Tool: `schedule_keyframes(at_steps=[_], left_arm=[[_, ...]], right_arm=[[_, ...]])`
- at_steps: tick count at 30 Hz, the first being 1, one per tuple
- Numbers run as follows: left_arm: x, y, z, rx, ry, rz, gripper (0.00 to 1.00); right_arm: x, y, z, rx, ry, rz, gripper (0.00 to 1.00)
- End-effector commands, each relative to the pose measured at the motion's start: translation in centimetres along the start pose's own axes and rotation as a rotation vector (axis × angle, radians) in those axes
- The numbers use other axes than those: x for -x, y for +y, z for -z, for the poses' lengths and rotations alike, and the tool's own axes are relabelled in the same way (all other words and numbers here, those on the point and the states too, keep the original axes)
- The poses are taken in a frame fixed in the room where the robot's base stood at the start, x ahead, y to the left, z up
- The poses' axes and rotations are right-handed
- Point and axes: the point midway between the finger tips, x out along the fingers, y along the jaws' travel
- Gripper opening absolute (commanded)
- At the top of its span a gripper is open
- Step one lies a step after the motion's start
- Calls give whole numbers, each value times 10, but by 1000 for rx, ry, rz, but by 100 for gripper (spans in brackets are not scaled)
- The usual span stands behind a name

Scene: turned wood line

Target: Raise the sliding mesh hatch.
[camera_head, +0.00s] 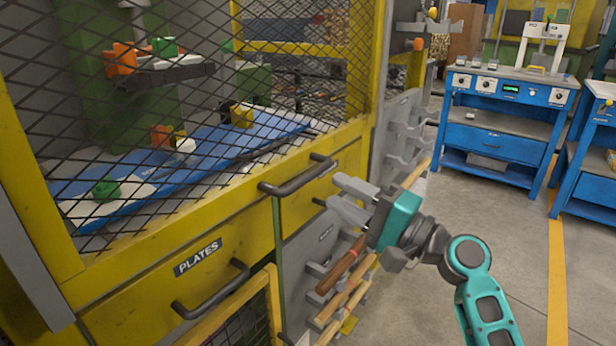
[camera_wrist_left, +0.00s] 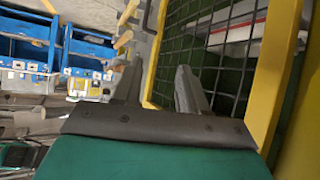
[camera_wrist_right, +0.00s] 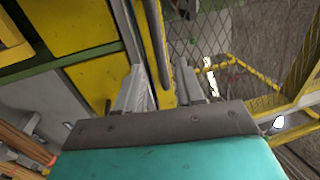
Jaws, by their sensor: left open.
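The mesh hatch, black diamond mesh (camera_head: 225,95) in a yellow frame, fills the left and middle of the head view and looks lowered. A dark grey bar handle (camera_head: 297,176) is on its bottom rail. My right gripper (camera_head: 335,192) is open and empty just right of the handle's right end. In the right wrist view, a dark bar (camera_wrist_right: 155,45), seemingly this handle, lines up with the gap between the open fingers (camera_wrist_right: 160,85). My left gripper (camera_wrist_left: 157,85) is open and empty in its wrist view, with yellow-framed mesh to its right; the head view does not show it.
Below the hatch is a yellow drawer marked PLATES (camera_head: 198,257) with its own dark handle (camera_head: 212,291). Behind the mesh are a blue board (camera_head: 150,175) and several coloured parts. Wooden-handled tools hang under my right gripper. A blue bench (camera_head: 500,135) stands at the back right.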

Motion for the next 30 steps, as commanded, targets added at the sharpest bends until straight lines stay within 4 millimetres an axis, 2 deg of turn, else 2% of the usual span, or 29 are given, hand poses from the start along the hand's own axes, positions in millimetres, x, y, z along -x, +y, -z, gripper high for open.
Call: schedule_keyframes(at_steps=[1,6,12,24,30], left_arm=[[0,0,-1,0,0,0,43],[-2,0,-2,1,0,0,43],[-3,1,-3,8,-2,0,43],[-4,2,0,12,3,0,43],[-4,1,1,10,5,0,43]], right_arm=[[-12,-1,0,-2,-1,4,38],[-45,0,0,-2,0,3,38],[-68,1,0,-1,1,0,38],[-74,1,0,1,2,-1,37],[-74,1,0,1,2,-1,18]])
